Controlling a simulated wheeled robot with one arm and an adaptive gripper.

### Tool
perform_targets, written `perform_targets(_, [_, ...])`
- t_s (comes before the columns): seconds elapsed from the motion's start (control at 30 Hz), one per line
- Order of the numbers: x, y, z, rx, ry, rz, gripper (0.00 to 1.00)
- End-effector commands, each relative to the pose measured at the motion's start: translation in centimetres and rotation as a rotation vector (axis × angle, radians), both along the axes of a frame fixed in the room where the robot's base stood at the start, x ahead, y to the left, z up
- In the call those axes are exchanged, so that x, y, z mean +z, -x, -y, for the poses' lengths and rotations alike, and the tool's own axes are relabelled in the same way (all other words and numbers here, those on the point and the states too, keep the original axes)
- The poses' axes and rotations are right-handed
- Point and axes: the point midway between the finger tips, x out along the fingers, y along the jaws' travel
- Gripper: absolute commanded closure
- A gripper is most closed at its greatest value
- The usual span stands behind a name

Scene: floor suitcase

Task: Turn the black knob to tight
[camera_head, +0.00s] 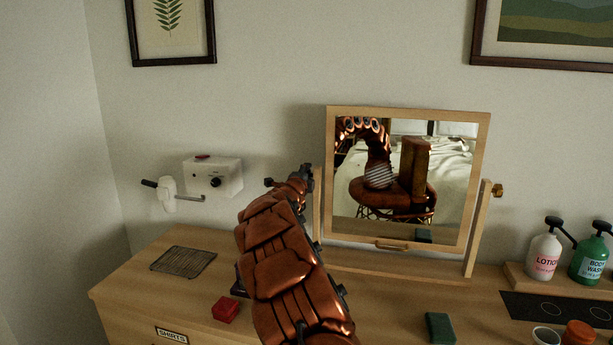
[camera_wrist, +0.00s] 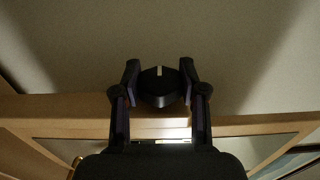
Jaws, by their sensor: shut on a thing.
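In the wrist view the black knob (camera_wrist: 158,92) sits between the two dark fingers of my gripper (camera_wrist: 159,72), which are shut on its sides. A pale pointer line on the knob points to the top of that view. The knob stands at the wooden frame of a tilting mirror (camera_head: 408,108); the frame crosses the wrist view behind it. In the head view my gripper (camera_head: 302,176) is at the mirror's left post, and my arm and hand hide most of the knob. I cannot read any tight mark.
A brass knob (camera_head: 498,190) is on the mirror's right post. A white wall box (camera_head: 213,178) with a crank is at the left. A wire rack (camera_head: 184,260) and a red block (camera_head: 226,309) lie on the dresser. A green block (camera_head: 439,328) and bottles (camera_head: 543,256) are at the right.

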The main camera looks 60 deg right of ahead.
Motion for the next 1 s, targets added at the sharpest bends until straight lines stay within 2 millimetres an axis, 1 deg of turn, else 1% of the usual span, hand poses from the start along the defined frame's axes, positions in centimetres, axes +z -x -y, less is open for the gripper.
perform_targets(0.6, [-1.00,-0.19,-0.12,0.003,0.064,0.029,0.93])
perform_targets(1.0, [-0.78,-0.11,-0.07,0.001,0.149,0.060,0.93])
